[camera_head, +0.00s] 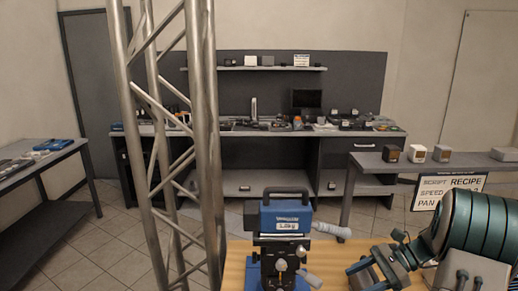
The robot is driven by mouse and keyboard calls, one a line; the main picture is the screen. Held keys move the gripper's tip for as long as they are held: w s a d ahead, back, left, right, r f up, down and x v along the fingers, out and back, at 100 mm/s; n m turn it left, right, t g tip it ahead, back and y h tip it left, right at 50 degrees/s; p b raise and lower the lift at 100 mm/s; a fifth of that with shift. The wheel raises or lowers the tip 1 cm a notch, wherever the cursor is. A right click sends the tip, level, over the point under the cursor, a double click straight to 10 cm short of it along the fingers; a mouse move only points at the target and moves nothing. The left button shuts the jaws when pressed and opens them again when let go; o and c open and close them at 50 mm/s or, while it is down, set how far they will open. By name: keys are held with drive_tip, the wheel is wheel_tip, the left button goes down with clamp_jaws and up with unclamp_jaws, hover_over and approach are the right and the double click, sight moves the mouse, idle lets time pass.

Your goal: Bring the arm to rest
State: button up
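My arm, with teal ribbed links and dark bands, reaches in from the right edge in the head view. Its dark end, my gripper (374,269), is low in the picture, over or beside the front wooden surface (237,262). Its finger gap is not clear enough to tell open from shut, and I see no object clearly held in it. A blue device (286,216) with a black top handle and a white label stands on the wooden surface, to the left of my gripper, with a visible gap between them.
A metal truss tower (208,130) rises left of centre. A grey shelf table (378,160) with small boxes is behind my arm. A cluttered workbench (386,134) stands at the back wall, another table (50,158) at left. Tiled floor (110,235) is open between.

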drive_tip(key=s+a+r+n+t+h, duration=0.2)
drive_tip(key=s+a+r+n+h, duration=0.2)
drive_tip(key=s+n, duration=0.4)
drive_tip(key=s+a+r+n+t+h, duration=0.2)
drive_tip(key=s+a+r+n+h, duration=0.2)
drive_tip(key=s+a+n+h, duration=0.3)
drive_tip(key=shift+s+r+n+h, duration=0.2)
drive_tip(key=shift+s+n+h, duration=0.5)
drive_tip(key=shift+s, duration=1.25)
